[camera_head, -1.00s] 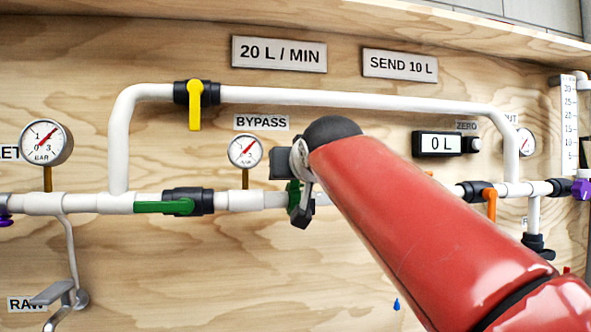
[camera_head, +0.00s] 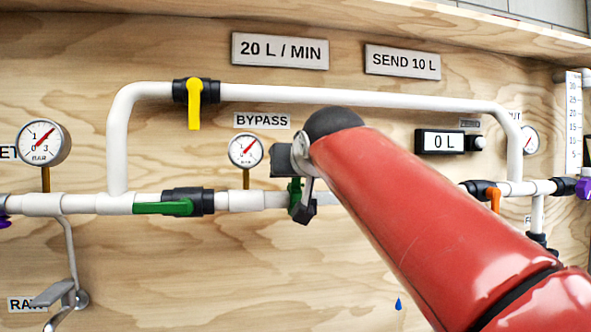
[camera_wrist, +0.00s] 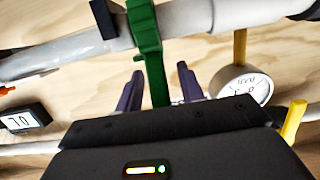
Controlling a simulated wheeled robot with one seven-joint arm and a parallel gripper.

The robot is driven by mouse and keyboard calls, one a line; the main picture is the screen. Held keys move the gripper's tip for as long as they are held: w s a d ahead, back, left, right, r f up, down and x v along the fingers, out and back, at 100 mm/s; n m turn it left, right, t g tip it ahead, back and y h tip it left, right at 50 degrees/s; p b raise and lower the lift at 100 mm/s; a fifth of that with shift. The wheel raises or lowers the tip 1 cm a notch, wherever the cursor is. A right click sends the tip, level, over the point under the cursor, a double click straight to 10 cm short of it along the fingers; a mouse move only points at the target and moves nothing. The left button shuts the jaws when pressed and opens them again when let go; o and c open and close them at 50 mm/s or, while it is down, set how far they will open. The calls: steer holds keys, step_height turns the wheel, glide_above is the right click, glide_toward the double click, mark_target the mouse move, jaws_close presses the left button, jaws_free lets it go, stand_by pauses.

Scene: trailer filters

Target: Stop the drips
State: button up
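In the wrist view my gripper (camera_wrist: 160,90) is open, with two purple fingers spread apart. A green valve handle (camera_wrist: 149,55) runs down from a white pipe into the gap between them, nearer the left finger. In the head view my gripper (camera_head: 303,205) is at this green handle (camera_head: 294,190), right of the middle gauge, partly hidden by my arm. Another green handle (camera_head: 163,208) lies along the pipe to its left. The bypass valve's yellow handle (camera_head: 194,104) points down. An orange handle (camera_head: 495,197) points down at right. A blue drop shape (camera_head: 398,303) shows low on the board.
The white bypass pipe (camera_head: 360,98) runs above my arm. Gauges (camera_head: 44,142) and (camera_head: 246,150) stand on the lower pipe. A display (camera_head: 440,141) reads 0 L. A grey lever tap (camera_head: 65,292) is at lower left. My red arm hides the lower right.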

steer(key=b+v, duration=0.2)
steer(key=v, duration=0.6)
steer(key=shift+w+f, duration=0.1)
steer(key=s+d+f+m+g+h, duration=0.1)
steer(key=s+d+f+g, duration=0.1)
steer(key=d+f, duration=0.5)
steer(key=s+d+f+g+h, duration=0.1)
steer(key=s+d+f+g, duration=0.15)
steer(key=f, duration=0.85)
steer(key=s+d+f+g, duration=0.1)
steer(key=s+d+f, duration=0.1)
steer(key=s+f, duration=0.3)
steer(key=s+d+f+m+g+h, duration=0.1)
steer(key=s+f, duration=0.5)
steer(key=f, duration=0.7)
steer(key=s+d+f+m+g+h, duration=0.1)
steer(key=s+d+f+g, duration=0.2)
steer(key=f, duration=0.7)
steer(key=s+d, duration=0.1)
steer(key=s, duration=0.1)
steer(key=shift+s, duration=0.3)
